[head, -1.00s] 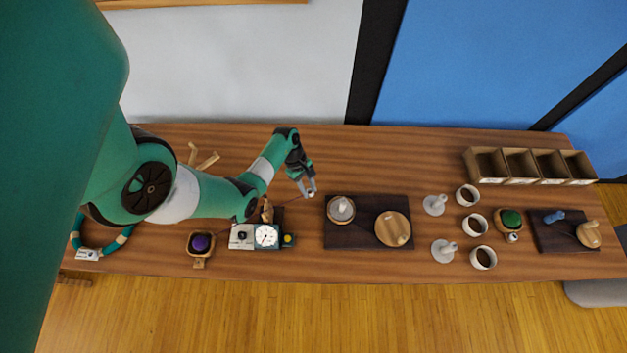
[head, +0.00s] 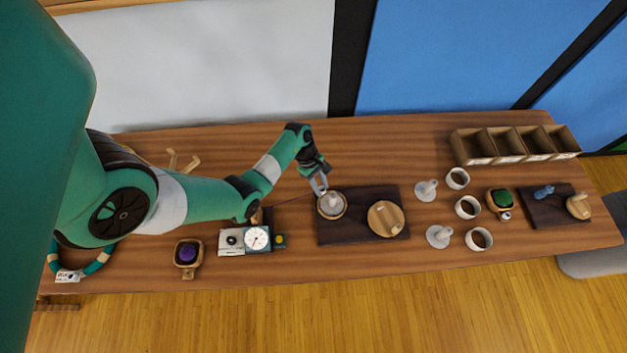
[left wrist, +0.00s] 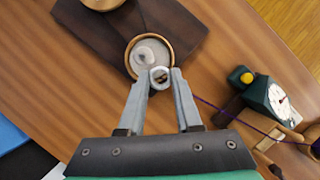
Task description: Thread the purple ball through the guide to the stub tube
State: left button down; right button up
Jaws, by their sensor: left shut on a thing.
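The purple ball (head: 187,252) sits in a small wooden bowl at the front left of the table. A thin purple strand (left wrist: 228,113) runs from the dial device's side toward my left gripper. A wooden piece, apparently the guide (head: 267,214), stands behind the dial device, partly hidden by my arm; I cannot tell how the strand passes it. A pale stub tube (head: 332,202) stands in a round wooden dish, also in the left wrist view (left wrist: 147,53). My left gripper (head: 320,186) is shut on a small white hexagonal end piece (left wrist: 159,77), at the dish's near rim in the wrist view.
The dial device (head: 257,238) stands between bowl and dark board (head: 359,228). A round wooden lid (head: 385,218) lies on the board. Table behind the board is clear.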

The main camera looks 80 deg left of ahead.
pick_arm(q)
jog(key=shift+w+d+f+b, duration=0.1)
jog(key=shift+w+d+b, duration=0.15)
jog(key=shift+w+b, duration=0.6)
jog(key=shift+w+d+f+b, duration=0.15)
jog(key=shift+w+b, duration=0.3)
jog(key=shift+w, duration=0.8)
jog(key=shift+f+b, duration=0.6)
jog(key=shift+f, duration=0.45)
jog(key=c, duration=0.5)
grip_release()
jog(key=p+v, duration=0.3)
jog(key=v, duration=0.8)
jog(key=shift+s+a+r, duration=0.1)
jog(key=shift+s+r, duration=0.1)
jog(key=shift+r, duration=0.1)
